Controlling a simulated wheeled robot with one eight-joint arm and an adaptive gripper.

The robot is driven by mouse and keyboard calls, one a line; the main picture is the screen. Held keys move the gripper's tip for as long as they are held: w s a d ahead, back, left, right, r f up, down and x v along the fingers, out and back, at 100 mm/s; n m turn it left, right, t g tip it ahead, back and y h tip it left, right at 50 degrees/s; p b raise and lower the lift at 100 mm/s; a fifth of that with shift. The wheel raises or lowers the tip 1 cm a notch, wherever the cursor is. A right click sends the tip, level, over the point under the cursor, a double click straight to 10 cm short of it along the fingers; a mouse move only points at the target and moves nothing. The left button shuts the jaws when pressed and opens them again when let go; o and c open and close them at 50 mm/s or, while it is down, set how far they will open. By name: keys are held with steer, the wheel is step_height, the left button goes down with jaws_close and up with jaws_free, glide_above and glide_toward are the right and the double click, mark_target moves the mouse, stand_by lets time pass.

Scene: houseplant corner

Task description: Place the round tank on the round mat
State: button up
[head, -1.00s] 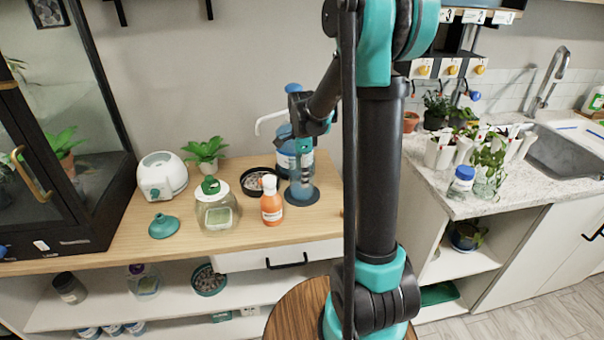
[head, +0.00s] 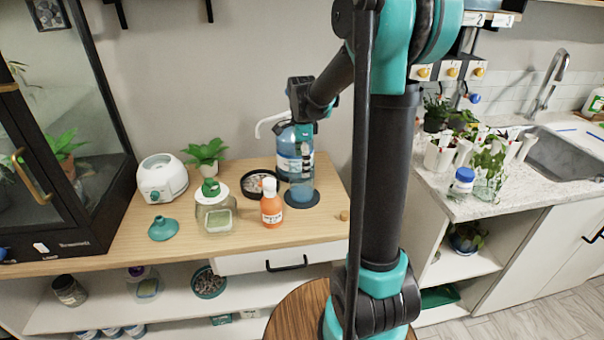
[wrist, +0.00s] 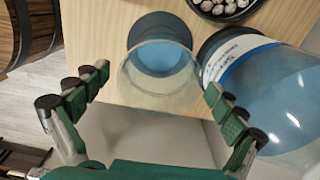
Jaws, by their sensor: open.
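The round tank (head: 301,183) is a clear upright cylinder with blue liquid in it. My gripper (head: 303,136) is above the tank in the head view. In the wrist view my gripper (wrist: 157,80) is open, with a finger on each side of the tank's rim and gaps visible.
A large blue pump jug (head: 287,150) stands close behind the tank and fills the right of the wrist view. An orange bottle (head: 271,208), a glass jar (head: 214,212) and a dark dish of pebbles (head: 251,193) are to the left. The counter right of the mat is mostly clear.

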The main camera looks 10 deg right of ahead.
step_height(320, 180, up, 7)
stand_by(0.3)
